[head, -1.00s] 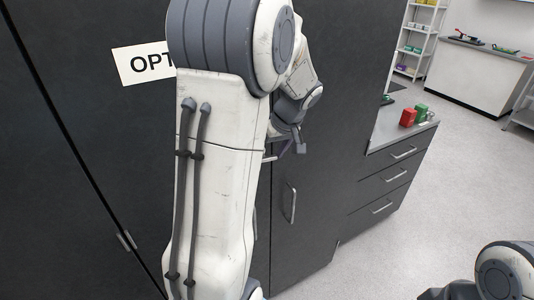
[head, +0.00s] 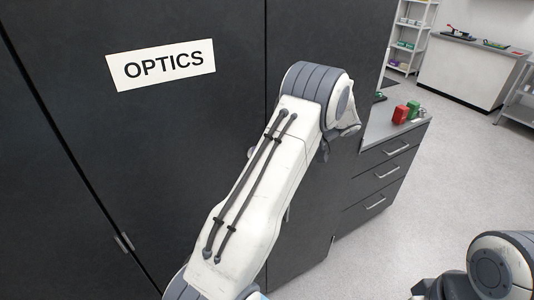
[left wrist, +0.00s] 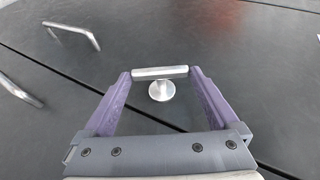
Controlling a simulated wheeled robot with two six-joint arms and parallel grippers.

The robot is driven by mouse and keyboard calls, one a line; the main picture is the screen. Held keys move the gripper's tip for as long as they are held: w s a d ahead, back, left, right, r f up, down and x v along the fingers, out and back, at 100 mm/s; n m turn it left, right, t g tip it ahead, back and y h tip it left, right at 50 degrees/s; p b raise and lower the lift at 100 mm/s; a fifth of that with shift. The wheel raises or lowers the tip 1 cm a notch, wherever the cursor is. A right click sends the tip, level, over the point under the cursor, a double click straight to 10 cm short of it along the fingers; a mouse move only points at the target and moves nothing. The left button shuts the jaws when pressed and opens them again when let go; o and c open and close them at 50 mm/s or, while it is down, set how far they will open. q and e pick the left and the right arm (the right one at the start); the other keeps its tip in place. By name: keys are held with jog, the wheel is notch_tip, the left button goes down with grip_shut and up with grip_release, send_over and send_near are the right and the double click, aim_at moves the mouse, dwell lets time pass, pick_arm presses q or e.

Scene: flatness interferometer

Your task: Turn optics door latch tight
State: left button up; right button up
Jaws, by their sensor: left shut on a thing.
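The dark optics door (head: 140,150) carries a white OPTICS label (head: 161,64). In the left wrist view, the door latch (left wrist: 160,73) is a short silver bar on a round metal knob base (left wrist: 162,91), fixed to the dark door face. My left gripper (left wrist: 160,74) is shut on the latch, with one purple finger at each end of the bar. The bar lies across the picture, nearly level.
Metal door handles (left wrist: 71,34) stand out at the upper left of the wrist view. To the right is a drawer unit (head: 375,185) with red (head: 400,114) and green (head: 413,109) items on top. The floor at the right is open.

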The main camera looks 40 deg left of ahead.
pick_arm(q)
jog(key=shift+w+d+f+m+g+y+p, duration=0.15)
jog(key=shift+m+g+y+p, duration=0.1)
jog(key=shift+g+y, duration=0.3)
jog(key=shift+a+f+m+g+y+p, duration=0.1)
jog(key=shift+f+m+g+y+p, duration=0.2)
jog(key=shift+g, duration=0.4)
jog(key=shift+w+d+f+m+g+y+p, duration=0.1)
jog(key=shift+m+g+y, duration=0.15)
jog(key=shift+g+y, duration=0.35)
pick_arm(e)
jog(key=shift+r, duration=0.7)
pick_arm(q)
jog(key=o, duration=1)
